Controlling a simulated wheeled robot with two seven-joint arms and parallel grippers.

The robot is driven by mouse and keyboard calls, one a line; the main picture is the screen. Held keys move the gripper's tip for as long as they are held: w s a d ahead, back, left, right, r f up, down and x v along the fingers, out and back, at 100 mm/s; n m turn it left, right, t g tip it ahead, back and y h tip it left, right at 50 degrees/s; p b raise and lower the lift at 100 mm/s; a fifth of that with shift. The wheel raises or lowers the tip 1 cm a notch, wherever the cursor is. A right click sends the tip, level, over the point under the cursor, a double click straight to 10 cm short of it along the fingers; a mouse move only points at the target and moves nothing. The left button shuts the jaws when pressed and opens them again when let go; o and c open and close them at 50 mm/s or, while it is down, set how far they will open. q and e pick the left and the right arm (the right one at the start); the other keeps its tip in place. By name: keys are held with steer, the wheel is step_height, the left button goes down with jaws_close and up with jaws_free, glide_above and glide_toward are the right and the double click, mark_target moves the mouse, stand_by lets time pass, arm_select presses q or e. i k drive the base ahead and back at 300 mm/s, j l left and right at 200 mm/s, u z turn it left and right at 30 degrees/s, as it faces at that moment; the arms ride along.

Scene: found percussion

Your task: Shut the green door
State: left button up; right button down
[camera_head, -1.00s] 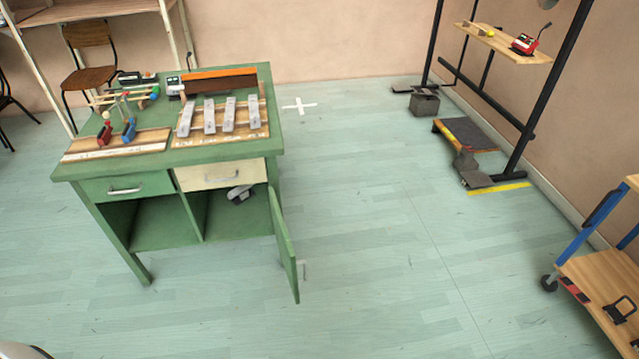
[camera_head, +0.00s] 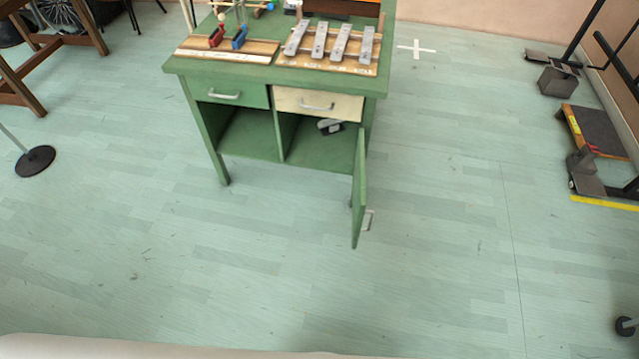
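The green door (camera_head: 359,190) hangs wide open at the right side of the green desk (camera_head: 230,73). It is seen nearly edge-on, swung out toward me, with a pale handle (camera_head: 368,220) on its right-facing side. The right compartment (camera_head: 320,152) behind it is open and holds a small grey and white object (camera_head: 331,126). The left compartment is open and looks empty. Neither of my grippers shows in the head view.
Metal bars on a wooden board (camera_head: 330,45) and red and blue blocks lie on the desktop. A round black stand base (camera_head: 35,160) is at the left. A low dark-topped platform (camera_head: 598,132) is at the right. The floor before the desk is clear.

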mark_target(364, 191)
steer(key=i+l+u, duration=0.25)
steer(key=l, duration=0.2)
steer(key=l+u, duration=0.2)
steer(key=l, duration=0.2)
steer(key=i+l+u, duration=0.1)
steer(key=l+u, duration=0.15)
steer(key=l, duration=0.2)
